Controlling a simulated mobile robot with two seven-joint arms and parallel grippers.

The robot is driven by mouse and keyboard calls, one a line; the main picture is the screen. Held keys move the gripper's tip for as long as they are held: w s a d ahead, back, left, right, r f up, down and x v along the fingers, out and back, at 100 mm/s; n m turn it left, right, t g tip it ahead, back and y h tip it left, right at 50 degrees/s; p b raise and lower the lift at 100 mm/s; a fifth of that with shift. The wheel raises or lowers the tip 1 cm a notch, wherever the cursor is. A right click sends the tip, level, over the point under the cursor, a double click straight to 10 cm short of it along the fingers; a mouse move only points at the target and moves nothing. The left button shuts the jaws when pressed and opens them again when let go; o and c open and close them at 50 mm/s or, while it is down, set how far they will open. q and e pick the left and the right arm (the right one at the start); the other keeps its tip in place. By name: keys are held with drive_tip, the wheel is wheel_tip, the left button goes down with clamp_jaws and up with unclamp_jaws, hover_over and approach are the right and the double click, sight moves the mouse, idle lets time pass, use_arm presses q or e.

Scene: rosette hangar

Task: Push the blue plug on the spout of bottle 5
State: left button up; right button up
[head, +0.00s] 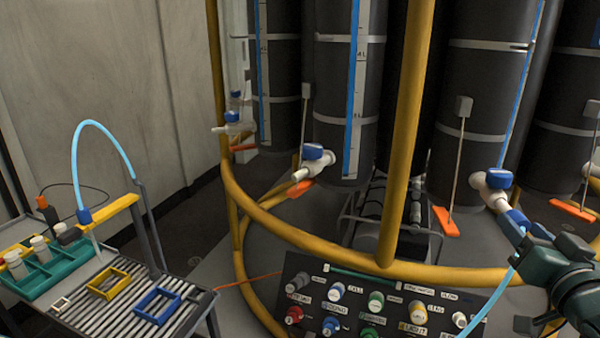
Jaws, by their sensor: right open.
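A white spout valve (487,190) with a blue handle (498,178) sticks out low on the dark bottle (480,110) at the right. A blue plug (516,217) shows at the lower end of this spout. My right gripper (527,236) comes in from the right edge with its tips at or very near the plug; I cannot tell whether they touch. It is open, and its fingers partly hide the spout end. No bottle number is readable. My left gripper is out of view.
A yellow ring rail (330,258) and upright post (407,130) stand before the bottles. A knob panel (375,305) is below. Orange flags (446,221) hang near the spouts. A slatted table (120,300) with a teal rack (45,268) is at left.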

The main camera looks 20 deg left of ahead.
drive_tip(key=shift+w+a, duration=0.2)
drive_tip(key=shift+w, duration=0.45)
use_arm(q)
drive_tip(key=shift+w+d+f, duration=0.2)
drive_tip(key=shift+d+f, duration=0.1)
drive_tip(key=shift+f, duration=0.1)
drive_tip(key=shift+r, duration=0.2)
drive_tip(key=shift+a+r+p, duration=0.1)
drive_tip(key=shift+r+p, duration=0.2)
drive_tip(key=shift+p, duration=0.2)
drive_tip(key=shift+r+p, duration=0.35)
use_arm(e)
drive_tip(key=shift+c, duration=0.5)
clamp_jaws()
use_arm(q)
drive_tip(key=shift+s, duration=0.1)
